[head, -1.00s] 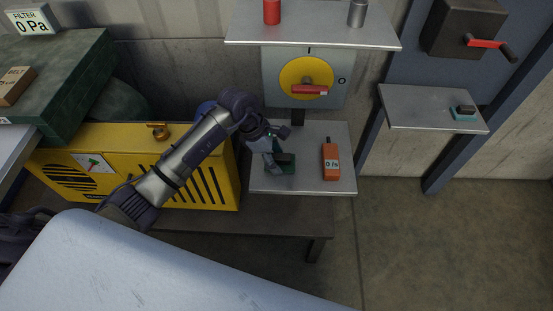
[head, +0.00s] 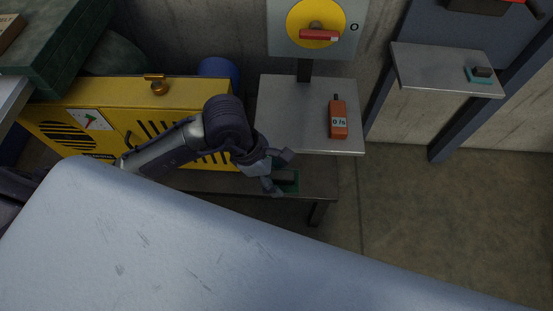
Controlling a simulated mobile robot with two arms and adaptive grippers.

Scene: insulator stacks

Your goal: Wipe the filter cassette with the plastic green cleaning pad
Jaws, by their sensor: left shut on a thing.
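My left gripper (head: 277,174) is shut on a green cleaning pad (head: 291,184) with a dark block-like handle. It holds the pad beyond the front edge of the small grey shelf, above the dark lower bench. The fingers hide part of the pad. Another pad, teal with a dark handle (head: 482,73), lies on the small shelf at the right. I cannot make out a filter cassette in this view. My right gripper is not in view.
The grey shelf (head: 285,108) holds an orange handheld meter (head: 338,120). A yellow generator-like box (head: 90,95) stands left behind my arm. A yellow disc switch with a red handle (head: 319,35) is above the shelf. Floor at the right (head: 430,215) is clear.

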